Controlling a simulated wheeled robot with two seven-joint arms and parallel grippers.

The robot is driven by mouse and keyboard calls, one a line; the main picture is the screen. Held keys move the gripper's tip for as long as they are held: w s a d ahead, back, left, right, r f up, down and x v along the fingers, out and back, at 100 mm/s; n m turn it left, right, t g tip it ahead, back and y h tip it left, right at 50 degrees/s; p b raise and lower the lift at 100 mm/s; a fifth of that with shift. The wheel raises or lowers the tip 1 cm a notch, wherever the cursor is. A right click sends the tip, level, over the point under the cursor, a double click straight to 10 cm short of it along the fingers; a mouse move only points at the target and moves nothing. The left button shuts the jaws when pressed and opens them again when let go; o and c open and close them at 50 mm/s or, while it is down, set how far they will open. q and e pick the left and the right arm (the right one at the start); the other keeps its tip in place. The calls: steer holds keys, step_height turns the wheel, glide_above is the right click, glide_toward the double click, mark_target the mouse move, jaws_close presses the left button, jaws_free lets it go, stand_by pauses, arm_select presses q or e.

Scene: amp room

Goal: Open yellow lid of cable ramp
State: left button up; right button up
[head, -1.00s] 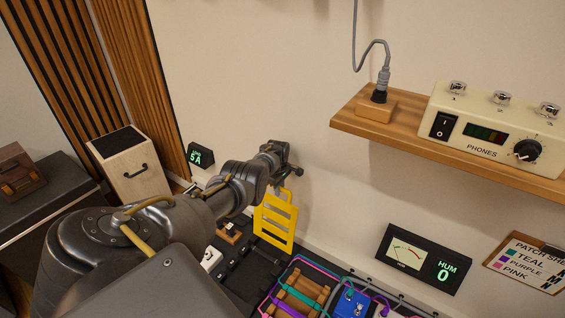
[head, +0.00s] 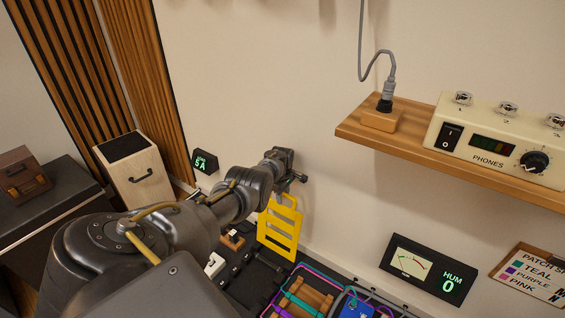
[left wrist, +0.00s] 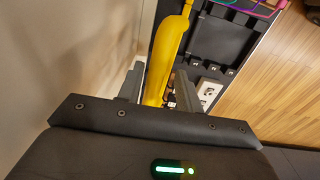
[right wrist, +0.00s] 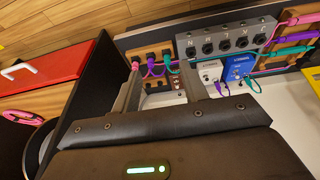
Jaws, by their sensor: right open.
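The yellow lid (head: 279,228), a slotted plate, stands raised and nearly upright above the black cable ramp (head: 254,276) by the wall. My left gripper (head: 286,184) is at the lid's upper edge. In the left wrist view the lid (left wrist: 168,62) runs between the spread fingers of my left gripper (left wrist: 158,78), with a gap on its right side. Whether the left finger touches it I cannot tell. My right gripper (right wrist: 162,78) is open, with nothing between its fingers; it shows only in the right wrist view.
A wooden shelf (head: 465,158) with a phones box (head: 495,140) juts from the wall at right. A hum meter (head: 428,270) is below it. Purple and teal cables (head: 308,284) and a blue pedal (head: 356,308) lie right of the lid. A grey socket box (right wrist: 222,40) is beyond my right gripper.

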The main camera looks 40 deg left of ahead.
arm_select(q)
step_height(320, 180, up, 6)
steer(key=p, duration=0.4)
steer(key=shift+s+f+p, duration=0.1)
steer(key=shift+f+p, duration=0.05)
steer(key=shift+p, duration=0.2)
steer(key=shift+s+r+p, duration=0.1)
steer(key=shift+r+p, duration=1.3)
steer(key=shift+r, duration=1)
arm_select(e)
steer(key=s+d+f, duration=0.1)
steer(key=s+f, duration=0.2)
steer(key=f, duration=0.6)
steer(key=s+d+f+g, duration=0.1)
steer(key=s+f, duration=0.3)
steer(key=f, duration=0.5)
steer(key=shift+d, duration=0.45)
